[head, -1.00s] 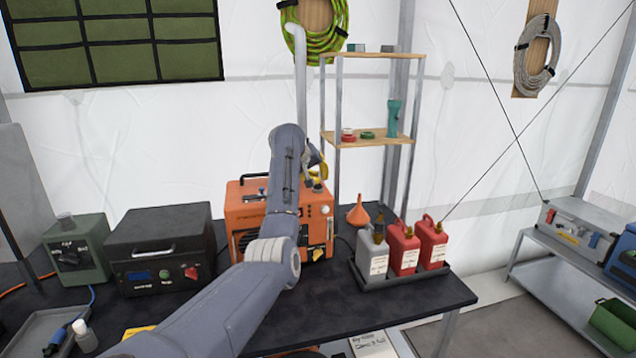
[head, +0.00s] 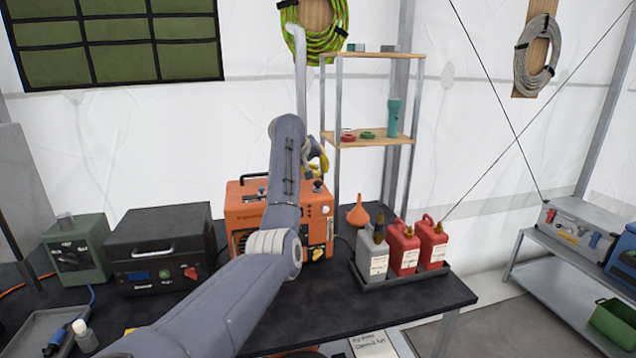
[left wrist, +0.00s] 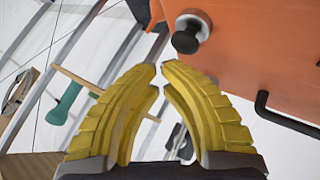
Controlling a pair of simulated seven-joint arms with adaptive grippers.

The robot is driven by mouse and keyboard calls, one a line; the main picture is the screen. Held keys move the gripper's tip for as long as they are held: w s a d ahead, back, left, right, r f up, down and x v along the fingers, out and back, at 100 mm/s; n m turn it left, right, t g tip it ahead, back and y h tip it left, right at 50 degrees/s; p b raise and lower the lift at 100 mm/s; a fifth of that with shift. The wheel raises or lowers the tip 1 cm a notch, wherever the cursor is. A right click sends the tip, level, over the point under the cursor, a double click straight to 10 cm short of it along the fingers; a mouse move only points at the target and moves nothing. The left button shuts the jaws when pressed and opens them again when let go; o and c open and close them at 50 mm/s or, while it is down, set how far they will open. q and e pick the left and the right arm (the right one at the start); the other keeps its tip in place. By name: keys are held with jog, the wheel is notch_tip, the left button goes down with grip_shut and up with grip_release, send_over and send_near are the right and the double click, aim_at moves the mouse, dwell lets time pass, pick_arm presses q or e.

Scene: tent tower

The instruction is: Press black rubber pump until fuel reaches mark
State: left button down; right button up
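The orange generator (head: 318,211) stands on the dark workbench behind my left arm. A black knob on a pale collar (left wrist: 187,36), apparently the rubber pump, sits on the generator's orange face in the left wrist view. It also shows as a small dark knob on the generator's top in the head view (head: 318,186). My left gripper (left wrist: 158,71) has yellow ribbed fingers with a narrow gap between the tips and nothing between them. In the head view the gripper (head: 320,160) is above the knob, apart from it and partly hidden by my arm. I cannot make out a fuel level or mark.
A black tray (head: 400,278) with a grey and two red cans stands right of the generator, with an orange funnel (head: 357,212) behind. A shelf rack (head: 375,139) rises behind. A dark box (head: 163,250) stands left. Bare bench lies in front of the tray.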

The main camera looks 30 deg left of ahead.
pick_arm(q)
jog(key=shift+r, duration=0.1)
jog(key=shift+r, duration=2.45)
jog(key=shift+f, duration=0.1)
